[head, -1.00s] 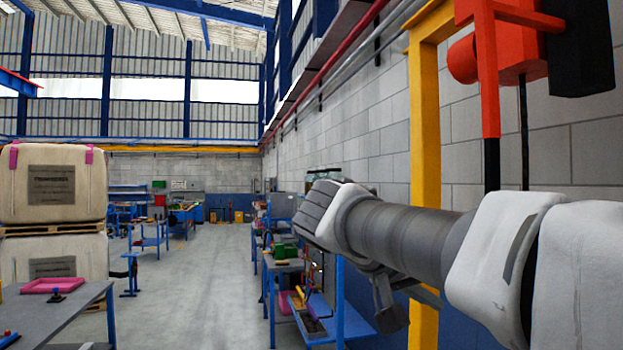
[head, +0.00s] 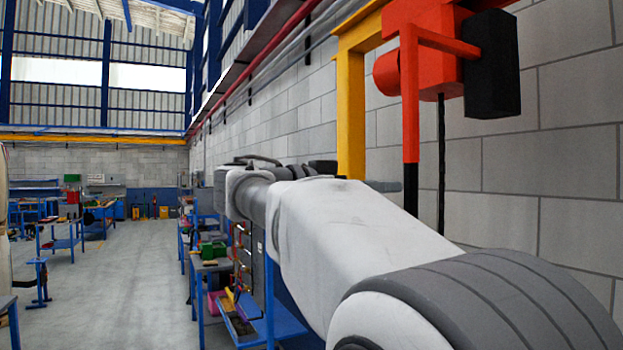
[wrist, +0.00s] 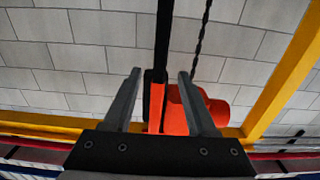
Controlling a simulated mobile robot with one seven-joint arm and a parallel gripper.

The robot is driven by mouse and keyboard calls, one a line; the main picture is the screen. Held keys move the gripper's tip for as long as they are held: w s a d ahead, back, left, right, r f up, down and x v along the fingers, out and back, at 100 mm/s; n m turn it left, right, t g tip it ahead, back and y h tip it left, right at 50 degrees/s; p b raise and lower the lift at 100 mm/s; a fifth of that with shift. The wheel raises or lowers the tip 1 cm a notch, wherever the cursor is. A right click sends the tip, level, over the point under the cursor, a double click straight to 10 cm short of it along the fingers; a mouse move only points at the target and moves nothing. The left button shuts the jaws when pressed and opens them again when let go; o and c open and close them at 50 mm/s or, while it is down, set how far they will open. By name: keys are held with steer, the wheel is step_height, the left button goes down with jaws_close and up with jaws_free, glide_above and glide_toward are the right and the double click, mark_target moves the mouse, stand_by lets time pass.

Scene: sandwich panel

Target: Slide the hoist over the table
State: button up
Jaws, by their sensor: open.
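The hoist (head: 432,50) is an orange body with a black box on its right side, hanging by the yellow beam frame (head: 351,110). An orange bar with a black lower grip (head: 411,190) hangs from it, beside a dark chain (head: 441,160). In the wrist view my gripper (wrist: 159,75) is open, and the bar (wrist: 161,45) shows between its two fingers, with no finger visibly pressing on it. The hoist's orange body (wrist: 215,108) shows beyond the right finger. In the head view my arm hides most of the gripper. Which table is meant I cannot tell.
A blue workbench (head: 272,325) with tools stands along the wall, partly behind my arm. A grey table's corner (head: 6,302) shows at the lower left. More blue tables (head: 62,243) stand farther back. The grey floor aisle (head: 130,290) is clear.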

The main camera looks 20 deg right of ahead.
mark_target(407, 186)
steer(key=d, duration=0.2)
steer(key=d+p, duration=0.1)
steer(key=d, duration=0.2)
steer(key=d+p, duration=0.1)
steer(key=d, duration=0.2)
steer(key=shift+w+d, duration=0.2)
steer(key=shift+w, duration=0.15)
jaws_close()
stand_by(1.0)
